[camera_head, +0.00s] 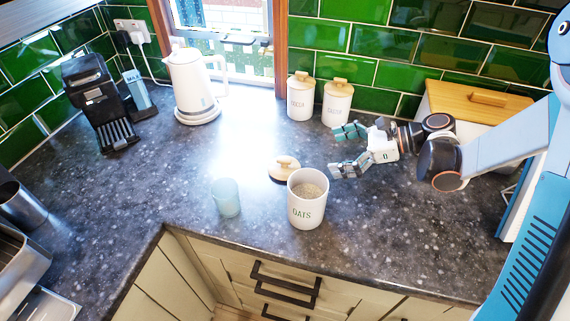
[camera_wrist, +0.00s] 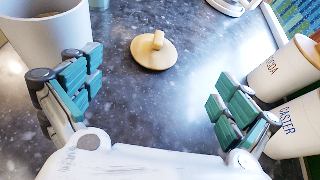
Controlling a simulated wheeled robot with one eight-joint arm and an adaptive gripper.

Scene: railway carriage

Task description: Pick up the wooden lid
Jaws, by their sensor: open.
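The wooden lid (camera_head: 283,168) is a round, pale disc with a knob on top. It lies on the dark counter just behind and left of the white OATS canister (camera_head: 307,205), which is open and filled with oats. In the wrist view the lid (camera_wrist: 154,50) lies ahead of my gripper, between the line of its fingers but beyond their tips. My gripper (camera_head: 348,150) is open and empty, to the right of the lid. Its two green-padded fingers (camera_wrist: 155,95) are spread wide in the wrist view. The canister (camera_wrist: 52,38) stands beside the left finger there.
Two lidded white canisters (camera_head: 300,97) (camera_head: 336,102) stand by the green tile wall; in the wrist view they are near the right finger. A pale blue cup (camera_head: 226,198) stands left of the OATS canister.

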